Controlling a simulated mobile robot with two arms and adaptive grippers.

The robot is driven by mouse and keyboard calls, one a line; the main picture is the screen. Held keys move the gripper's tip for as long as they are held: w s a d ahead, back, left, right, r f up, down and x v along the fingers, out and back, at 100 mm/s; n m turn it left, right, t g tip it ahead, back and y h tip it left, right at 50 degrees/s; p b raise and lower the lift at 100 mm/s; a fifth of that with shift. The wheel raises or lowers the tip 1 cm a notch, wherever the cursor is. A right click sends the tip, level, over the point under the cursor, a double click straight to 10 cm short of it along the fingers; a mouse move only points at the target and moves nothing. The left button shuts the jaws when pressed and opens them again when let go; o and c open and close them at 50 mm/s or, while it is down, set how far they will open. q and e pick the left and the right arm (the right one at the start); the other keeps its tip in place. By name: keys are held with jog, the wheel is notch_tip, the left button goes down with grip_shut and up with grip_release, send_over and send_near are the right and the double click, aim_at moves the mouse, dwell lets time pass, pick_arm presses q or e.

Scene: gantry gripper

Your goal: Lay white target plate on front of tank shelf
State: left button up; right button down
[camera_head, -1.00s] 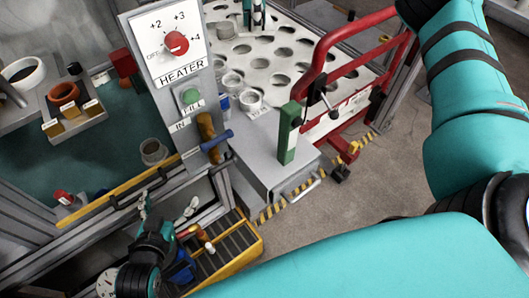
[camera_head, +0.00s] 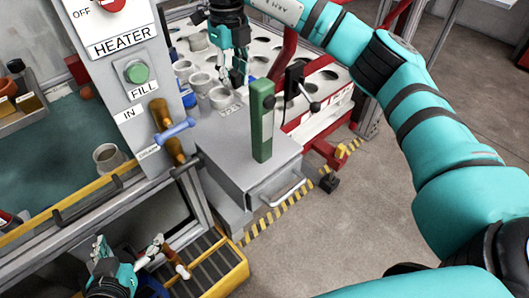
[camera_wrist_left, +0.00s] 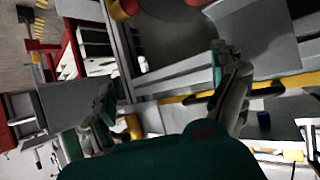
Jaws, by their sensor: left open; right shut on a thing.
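I cannot single out the white target plate in these views. The tank shelf (camera_head: 30,116), a grey ledge with dark and orange pots on it, shows at the left edge of the head view, above the teal tank floor. My right gripper (camera_head: 238,82) points down over the white perforated table, beside the pale cups. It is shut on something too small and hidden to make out. My left gripper (camera_head: 128,252) is open and empty at the lower left, in front of the tank's yellow edge. Its spread fingers also show in the left wrist view (camera_wrist_left: 162,78).
The heater panel (camera_head: 128,60) with a green button stands between tank and perforated table (camera_head: 262,48). A grey box (camera_head: 250,180) with a green upright (camera_head: 262,125) and red rails are near my right arm. Floor at right is clear.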

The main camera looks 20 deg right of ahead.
aim_at(235, 87)
jog(key=f, duration=0.3)
jog(key=shift+s+m+b, duration=0.25)
jog(key=shift+m+b, duration=0.1)
jog(key=shift+m, duration=0.05)
notch_tip(235, 87, down, 4)
jog(key=shift+f+b, duration=0.25)
jog(key=shift+b, duration=0.25)
notch_tip(235, 87, down, 4)
jog(key=shift+r+b, duration=0.15)
jog(key=shift+b, duration=0.4)
pick_arm(q)
jog(key=w+d+r+t+h, duration=0.2)
jog(key=w+r+t, duration=0.1)
jog(key=r+t, duration=0.4)
jog(key=shift+d+r, duration=0.15)
jog(key=shift+r, duration=1.2)
pick_arm(e)
jog(key=shift+f, duration=0.2)
pick_arm(q)
jog(key=shift+w, duration=0.1)
pick_arm(e)
jog(key=shift+f, duration=0.1)
jog(key=c, duration=1.2)
grip_release()
pick_arm(q)
jog(key=shift+r, duration=0.1)
